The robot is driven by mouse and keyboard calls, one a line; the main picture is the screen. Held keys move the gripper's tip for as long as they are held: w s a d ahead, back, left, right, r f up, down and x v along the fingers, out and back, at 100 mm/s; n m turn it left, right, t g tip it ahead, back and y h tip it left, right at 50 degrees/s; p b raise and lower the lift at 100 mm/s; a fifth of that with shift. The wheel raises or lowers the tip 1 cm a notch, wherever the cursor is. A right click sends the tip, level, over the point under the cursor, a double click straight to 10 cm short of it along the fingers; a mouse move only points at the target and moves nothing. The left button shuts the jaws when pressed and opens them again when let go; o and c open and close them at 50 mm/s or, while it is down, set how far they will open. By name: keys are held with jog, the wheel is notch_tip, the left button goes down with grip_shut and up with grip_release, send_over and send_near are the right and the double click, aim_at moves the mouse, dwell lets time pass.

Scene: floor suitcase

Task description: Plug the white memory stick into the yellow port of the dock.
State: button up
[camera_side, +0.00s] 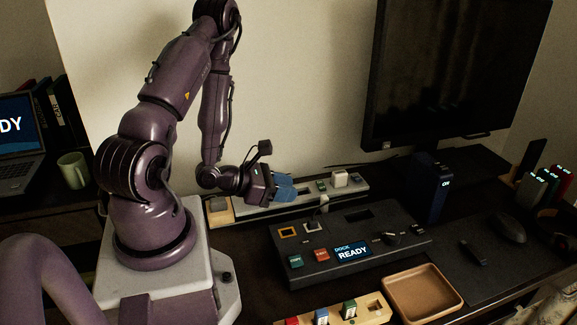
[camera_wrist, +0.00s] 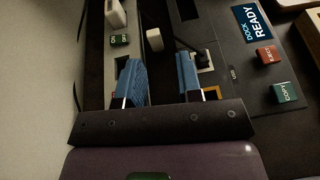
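My gripper (camera_side: 284,187) is low over the power strip, just behind the dock's left end. Its two blue fingers are apart with nothing between them, as the wrist view (camera_wrist: 159,76) shows. A small white block, which looks like the white memory stick (camera_wrist: 154,40), stands beyond the fingertips, between strip and dock; it shows small in the side view (camera_side: 323,202). The dock (camera_side: 400,254) is a dark box with a lit READY screen. Its yellow-framed port (camera_side: 288,231) looks empty; the wrist view shows only part of that port (camera_wrist: 213,93) beside the right finger.
A dark plug with a cable sits in the white-framed port (camera_side: 309,225). The power strip (camera_side: 265,209) carries a white plug (camera_side: 340,180) and switches. A wooden rack (camera_side: 375,307) with coloured sticks and a wooden tray (camera_side: 423,293) stand in front. The monitor (camera_side: 450,75) is behind.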

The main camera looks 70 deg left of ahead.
jog(key=w+d+r+m+g+h, duration=0.2)
jog(key=d+r+m+g+h, duration=0.3)
jog(key=d+r+m+h, duration=0.65)
jog(key=s+d+r+m+g+y, duration=0.6)
jog(key=s+r+m+g+y, duration=0.1)
jog(key=m, duration=1.1)
jog(key=shift+s+r+y, duration=0.2)
jog(key=shift+r+y, duration=0.15)
jog(key=shift+r, duration=0.2)
jog(key=shift+o, duration=0.4)
notch_tip(320, 180, up, 6)
jog(key=a+m+t+y, duration=0.2)
jog(key=m+t+y, duration=0.1)
jog(key=m+y, duration=0.1)
jog(key=shift+s+a+m+y, duration=0.25)
jog(key=shift+s+m+y, duration=0.1)
jog(key=shift+m, duration=0.3)
jog(key=shift+o, duration=0.8)
jog(key=shift+a+r+t, duration=0.15)
jog(key=shift+r+t, duration=0.15)
jog(key=shift+t, duration=0.1)
